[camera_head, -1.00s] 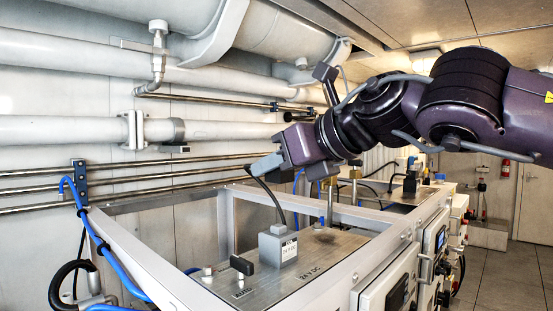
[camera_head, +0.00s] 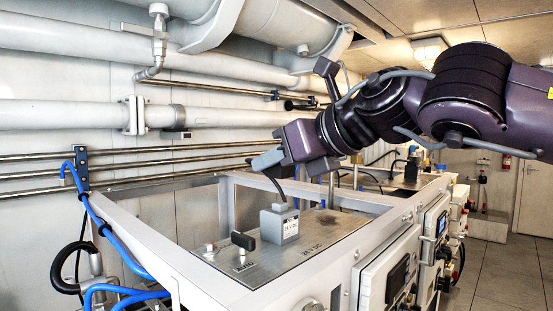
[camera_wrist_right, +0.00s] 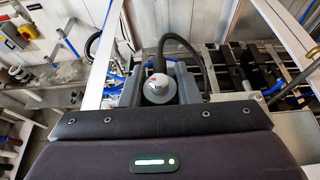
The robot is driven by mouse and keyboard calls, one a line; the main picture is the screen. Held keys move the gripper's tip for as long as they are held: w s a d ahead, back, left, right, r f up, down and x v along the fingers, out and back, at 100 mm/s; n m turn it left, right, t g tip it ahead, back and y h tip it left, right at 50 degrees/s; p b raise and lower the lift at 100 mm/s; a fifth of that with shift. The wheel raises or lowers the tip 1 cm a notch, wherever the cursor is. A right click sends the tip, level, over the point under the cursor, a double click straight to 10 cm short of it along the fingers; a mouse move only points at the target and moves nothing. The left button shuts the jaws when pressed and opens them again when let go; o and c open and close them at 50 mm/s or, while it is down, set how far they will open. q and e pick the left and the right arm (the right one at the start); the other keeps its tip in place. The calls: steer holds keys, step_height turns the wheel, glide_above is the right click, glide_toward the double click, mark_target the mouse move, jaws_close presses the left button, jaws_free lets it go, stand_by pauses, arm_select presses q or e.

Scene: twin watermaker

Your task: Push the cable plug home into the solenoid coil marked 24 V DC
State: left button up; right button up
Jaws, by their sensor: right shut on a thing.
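My left gripper is out of view.
The metal top plate (camera_head: 300,262) also carries a black lever (camera_head: 243,241) left of the coil. A pale frame (camera_head: 150,255) surrounds the plate. Fittings stand behind the gripper, and control boxes (camera_head: 392,275) line the right side.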

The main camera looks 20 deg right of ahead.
mark_target(280, 203)
steer(key=shift+f+b, duration=1.05)
steer(key=shift+f, duration=0.45)
steer(key=shift+f+b, duration=0.9)
steer(key=shift+f, duration=0.25)
stand_by(0.4)
steer(key=o, duration=0.9)
steer(key=shift+s, duration=0.1)
steer(key=shift+s+d+r, duration=0.15)
steer(key=shift+s, duration=0.1)
steer(key=b+v, duration=0.2)
steer(key=v, duration=0.5)
